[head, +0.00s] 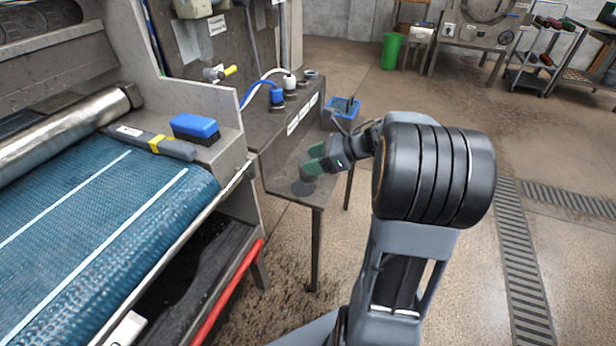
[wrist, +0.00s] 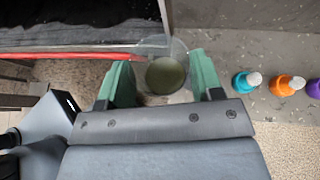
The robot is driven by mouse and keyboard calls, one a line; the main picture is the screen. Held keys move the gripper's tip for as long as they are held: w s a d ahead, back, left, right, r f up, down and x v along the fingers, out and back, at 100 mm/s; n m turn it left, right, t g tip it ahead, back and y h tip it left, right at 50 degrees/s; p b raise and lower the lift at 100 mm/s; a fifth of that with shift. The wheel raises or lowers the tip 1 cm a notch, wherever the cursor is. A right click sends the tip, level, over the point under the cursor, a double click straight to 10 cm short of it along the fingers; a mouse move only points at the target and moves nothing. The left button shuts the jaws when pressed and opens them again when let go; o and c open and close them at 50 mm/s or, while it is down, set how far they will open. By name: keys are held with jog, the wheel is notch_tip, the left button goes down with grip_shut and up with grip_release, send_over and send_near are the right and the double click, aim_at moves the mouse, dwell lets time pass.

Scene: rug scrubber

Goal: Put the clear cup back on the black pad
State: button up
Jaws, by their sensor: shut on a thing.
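The clear cup (wrist: 150,49) is between the two green fingers of my gripper (wrist: 161,64) in the wrist view, and the gripper is shut on it. A dark greenish disc shows through the cup; I cannot tell whether it is contents or something below. In the head view my gripper (head: 313,160) is over the small grey side table, and the cup is hard to make out there. The black pad (head: 303,188) looks like a dark round patch on the table, just below the fingers. I cannot tell the gap between cup and pad.
The rug machine with its blue rug (head: 95,215) and a red bar (head: 228,292) stands left of the table. A blue brush (head: 195,128) lies on the machine. A blue bin (head: 341,113) is behind my gripper. Several coloured bottles (wrist: 290,85) stand right in the wrist view.

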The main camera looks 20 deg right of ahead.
jog(key=shift+w+d+f+b, duration=0.15)
jog(key=shift+w+f+b, duration=0.3)
jog(key=shift+w+f, duration=0.85)
jog(key=shift+w+d+f+b, duration=0.15)
jog(key=shift+w+f+b, duration=0.5)
jog(key=shift+f, duration=1.2)
jog(key=shift+w+d+f+b, duration=0.15)
jog(key=shift+w+f+b, duration=0.15)
jog(key=shift+w+f, duration=1.05)
jog(key=shift+s+f, duration=0.25)
jog(key=shift+f, duration=0.05)
jog(key=shift+f, duration=0.15)
jog(key=o, duration=1)
